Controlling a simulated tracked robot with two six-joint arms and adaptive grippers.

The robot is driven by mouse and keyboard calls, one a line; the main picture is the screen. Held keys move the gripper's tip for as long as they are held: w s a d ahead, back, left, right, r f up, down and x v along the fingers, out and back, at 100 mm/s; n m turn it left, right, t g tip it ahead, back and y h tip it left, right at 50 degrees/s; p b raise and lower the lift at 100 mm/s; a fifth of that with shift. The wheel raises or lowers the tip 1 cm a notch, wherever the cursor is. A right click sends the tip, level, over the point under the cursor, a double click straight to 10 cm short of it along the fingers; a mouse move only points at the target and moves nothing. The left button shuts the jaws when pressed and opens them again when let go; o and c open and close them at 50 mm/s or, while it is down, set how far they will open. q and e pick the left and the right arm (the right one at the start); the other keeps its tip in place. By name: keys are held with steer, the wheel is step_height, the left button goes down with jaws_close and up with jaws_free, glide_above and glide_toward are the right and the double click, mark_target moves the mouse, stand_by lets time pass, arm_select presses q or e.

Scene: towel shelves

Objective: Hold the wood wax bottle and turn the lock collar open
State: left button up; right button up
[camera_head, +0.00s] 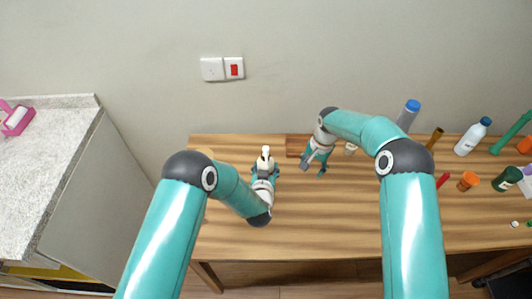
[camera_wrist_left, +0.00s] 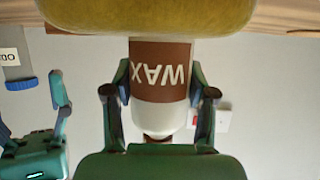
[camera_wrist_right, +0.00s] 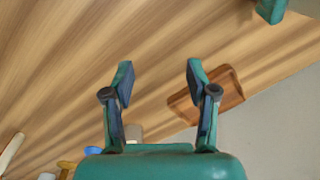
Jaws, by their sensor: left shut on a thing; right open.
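The wood wax bottle (camera_head: 265,159) is white and upright, near the back edge of the table. In the left wrist view the bottle (camera_wrist_left: 160,85) appears upside down, with a brown label reading WAX. My left gripper (camera_wrist_left: 160,92) is shut on its sides; the head view shows this gripper (camera_head: 265,171) low around the bottle. A brown band (camera_wrist_left: 158,138), perhaps the lock collar, shows partly behind the gripper body. My right gripper (camera_head: 313,171) is open and empty, to the right of the bottle and apart from it. Its spread fingers (camera_wrist_right: 160,75) show in the right wrist view.
A wooden tray (camera_wrist_right: 207,95) lies by the back wall near my right gripper. Several bottles, such as a white one with a blue cap (camera_head: 472,138), and jars stand on the right. The table's (camera_head: 320,230) front middle is clear. A yellow object (camera_wrist_left: 150,17) fills the left wrist view's top.

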steer(key=s+a+r+n+t+h, duration=0.1)
steer(key=a+r+n+t, duration=0.1)
steer(key=a+r+n, duration=0.4)
steer(key=n+t, duration=0.2)
glide_toward(266, 152)
steer(key=shift+s, duration=0.15)
steer(key=shift+f, duration=0.2)
steer(key=x, duration=1.1)
steer(key=shift+w+f, duration=0.1)
steer(key=shift+w, duration=0.1)
